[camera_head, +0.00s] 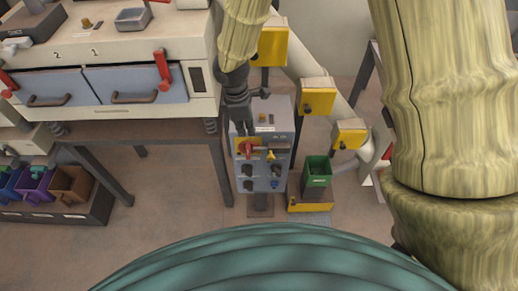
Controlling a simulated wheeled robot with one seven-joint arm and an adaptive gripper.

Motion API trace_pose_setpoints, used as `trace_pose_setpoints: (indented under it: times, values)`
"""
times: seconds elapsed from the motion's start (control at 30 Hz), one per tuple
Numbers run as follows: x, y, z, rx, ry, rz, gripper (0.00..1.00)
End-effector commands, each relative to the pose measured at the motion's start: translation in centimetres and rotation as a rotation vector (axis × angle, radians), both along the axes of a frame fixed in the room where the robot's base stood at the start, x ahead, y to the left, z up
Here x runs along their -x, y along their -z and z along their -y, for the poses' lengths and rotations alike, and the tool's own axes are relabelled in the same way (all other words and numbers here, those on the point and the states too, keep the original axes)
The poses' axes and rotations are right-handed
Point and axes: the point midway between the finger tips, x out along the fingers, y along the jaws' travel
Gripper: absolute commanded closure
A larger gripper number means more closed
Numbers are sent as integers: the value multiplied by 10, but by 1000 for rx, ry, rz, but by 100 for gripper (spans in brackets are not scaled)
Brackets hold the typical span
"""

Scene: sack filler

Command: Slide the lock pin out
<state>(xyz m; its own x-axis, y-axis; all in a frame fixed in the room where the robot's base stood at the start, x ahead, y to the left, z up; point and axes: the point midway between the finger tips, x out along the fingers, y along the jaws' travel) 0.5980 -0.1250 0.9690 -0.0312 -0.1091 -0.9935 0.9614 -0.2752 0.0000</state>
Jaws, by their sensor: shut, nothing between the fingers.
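A grey control box (262,183) stands on a post at the centre of the head view. On its upper front is a red rotary handle on a yellow plate (246,149). A small yellow piece (270,155) sticks out just right of the handle. It may be the lock pin, but it is too small to tell for sure. My gripper (243,132) points down in front of the box's upper left, right above the red handle. It is shut and empty. Whether it touches the handle cannot be told. My gripper and wrist hide part of the box's upper left.
A bench with blue drawers (135,88) and red levers stands close on the left. Yellow boxes (318,98) line a slanting pale pipe on the right. Coloured bins (72,184) sit at lower left. Floor in front is clear.

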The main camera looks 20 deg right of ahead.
Motion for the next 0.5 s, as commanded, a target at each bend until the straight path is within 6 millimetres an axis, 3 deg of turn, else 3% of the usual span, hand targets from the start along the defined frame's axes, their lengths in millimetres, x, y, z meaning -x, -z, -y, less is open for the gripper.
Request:
trace_pose_setpoints:
  times: [0.17,0.5]
  values:
    - [1,8,1,1,1,-2,100]
    - [2,46,5,1,1,-2,100]
